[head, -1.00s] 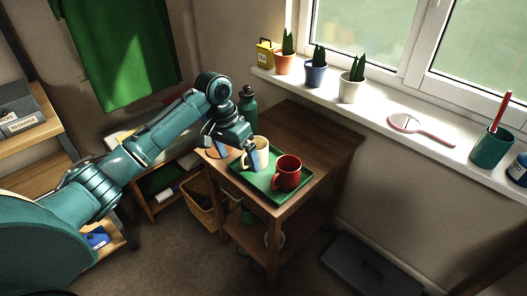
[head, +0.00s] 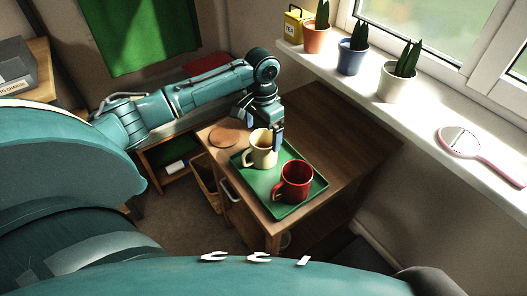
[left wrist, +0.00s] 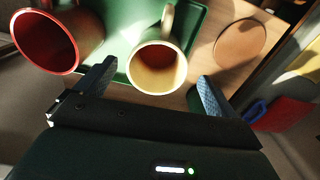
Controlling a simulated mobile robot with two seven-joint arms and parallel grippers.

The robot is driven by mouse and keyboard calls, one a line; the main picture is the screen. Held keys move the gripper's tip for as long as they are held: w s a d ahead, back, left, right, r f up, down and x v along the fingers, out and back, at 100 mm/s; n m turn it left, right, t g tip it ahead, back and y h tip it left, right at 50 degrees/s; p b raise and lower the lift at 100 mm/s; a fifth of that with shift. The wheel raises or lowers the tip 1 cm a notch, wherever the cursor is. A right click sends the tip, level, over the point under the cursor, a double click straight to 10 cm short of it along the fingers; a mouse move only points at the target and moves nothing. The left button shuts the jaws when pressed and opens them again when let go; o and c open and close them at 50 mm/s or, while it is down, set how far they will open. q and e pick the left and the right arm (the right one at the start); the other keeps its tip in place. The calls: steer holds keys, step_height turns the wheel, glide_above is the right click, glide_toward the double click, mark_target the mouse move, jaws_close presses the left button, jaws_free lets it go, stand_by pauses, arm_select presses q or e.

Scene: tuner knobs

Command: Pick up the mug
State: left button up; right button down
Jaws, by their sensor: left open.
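A cream mug (head: 261,153) stands upright on a green tray (head: 289,210) on the wooden table. A red mug (head: 297,181) stands on the same tray, nearer and to the right. My left gripper (head: 264,132) is open at the cream mug, with a blue-faced finger along its right side in the head view. In the left wrist view, the cream mug (left wrist: 155,68) shows its open rim just beyond the gap between the spread fingers (left wrist: 150,90). Contact cannot be told. The red mug (left wrist: 57,40) is outside the left finger. My right gripper is out of view.
A round brown coaster (head: 226,134) lies beside the tray. The table (head: 345,135) is bare to the right and behind. Potted plants and a pink hand mirror (head: 472,152) stand or lie on the windowsill. A basket (head: 205,182) sits below left of the table.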

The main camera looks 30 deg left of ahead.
arm_select(q)
step_height(320, 180, down, 7)
steer(key=shift+s+d+f+b, duration=0.1)
steer(key=shift+s+f+b, duration=0.05)
steer(key=shift+b, duration=0.25)
steer(key=shift+c, duration=0.3)
steer(key=c, duration=1.2)
steer(key=shift+c, duration=0.5)
steer(key=shift+r, duration=0.2)
